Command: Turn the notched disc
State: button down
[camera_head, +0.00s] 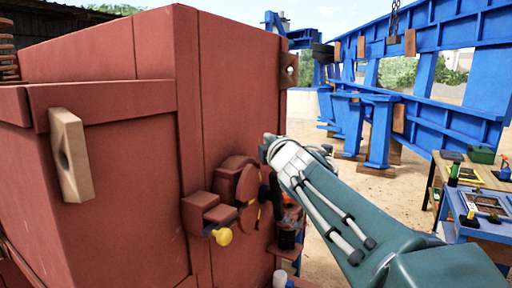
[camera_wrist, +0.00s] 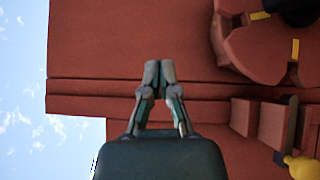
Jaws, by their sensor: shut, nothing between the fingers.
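The notched disc (camera_head: 247,188) is a red-brown round plate on the side of the large red crusher body, with small yellow marks. In the wrist view the disc (camera_wrist: 262,50) is at the upper right, with a notch in its lower edge. My gripper (camera_wrist: 158,66) is shut and empty, pointing at the red wall to the left of the disc. A yellow knob (camera_head: 222,236) sits on a red block (camera_head: 208,212) beside the disc; the knob also shows in the wrist view (camera_wrist: 300,165). In the head view my arm hides the gripper's fingertips and part of the disc's surroundings.
The red crusher body (camera_head: 110,60) fills the left side, with a tan lug (camera_head: 70,155) sticking out. Blue steel frames (camera_head: 440,75) stand behind. A workbench (camera_head: 490,185) with tools is at the right. Sandy ground lies open between them.

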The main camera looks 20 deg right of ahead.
jog(key=s+a+f+m+g, duration=0.3)
jog(key=s+f+m, duration=0.25)
jog(key=f, duration=0.35)
jog(key=s+a+f+m+g+y, duration=0.15)
jog(key=s+f+m+g, duration=0.25)
jog(key=s+f, duration=0.4)
jog(key=s+a+f+m+g, duration=0.35)
jog(key=s+f+m, duration=0.2)
jog(key=f, duration=0.45)
jog(key=w+d+f+n+t+h, duration=0.1)
jog(key=w+d+f+n+t, duration=0.1)
jog(key=w+f+n+t, duration=0.3)
jog(key=w+d+f+n+t, duration=0.1)
jog(key=w+n+t, duration=0.2)
jog(key=w+n, duration=0.35)
jog(key=w+d+f+n+t+h, duration=0.1)
jog(key=w+d+f+n+t, duration=0.1)
jog(key=w+f+n+t, duration=0.3)
jog(key=d+r+x, duration=0.1)
jog(key=d+x, duration=0.1)
jog(key=x, duration=1.3)
jog(key=shift+s+r+g, duration=0.25)
jog(key=shift+s+g, duration=0.15)
jog(key=shift+g, duration=0.05)
